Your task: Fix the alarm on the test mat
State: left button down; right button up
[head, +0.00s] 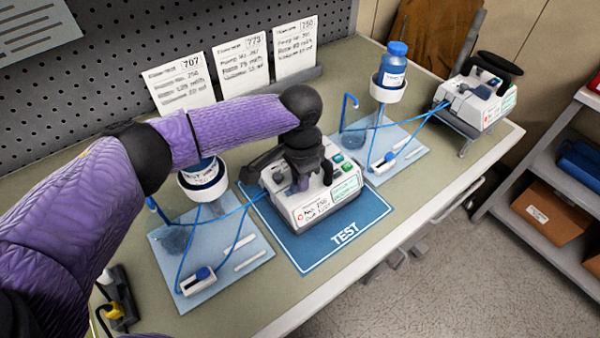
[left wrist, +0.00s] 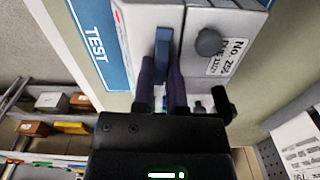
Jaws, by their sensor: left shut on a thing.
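A white infusion pump (head: 345,190) with a screen and coloured buttons sits on the blue test mat (head: 305,254). A blue tube runs to its left side. My left gripper (head: 301,183) reaches down over the pump's top and hides part of it. In the left wrist view my left gripper (left wrist: 163,85) is shut on a small blue lever (left wrist: 163,47) on the pump (left wrist: 150,20). A grey round knob (left wrist: 209,42) and a "No." label are beside the lever. My right gripper is out of view.
A bottle stand on a pale board (head: 165,270) with a clamp (head: 198,280) is left of the mat. Another stand with a blue bottle (head: 393,65) is behind right. A second pump (head: 478,100) stands at the far right. Three cards (head: 240,62) lean along the back.

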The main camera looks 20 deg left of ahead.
pick_arm(q)
jog(key=m+p, duration=0.2)
jog(key=m, duration=0.1)
jog(key=shift+r, duration=0.15)
jog(key=m+p, duration=0.2)
jog(key=m, duration=0.6)
jog(key=shift+w+m+p, duration=0.1)
jog(key=shift+m+p, duration=0.2)
jog(key=shift+p, duration=0.1)
jog(key=m, duration=0.4)
jog(key=shift+m, duration=0.7)
jog(key=c, duration=0.7)
grip_release()
jog(key=shift+o, duration=0.2)
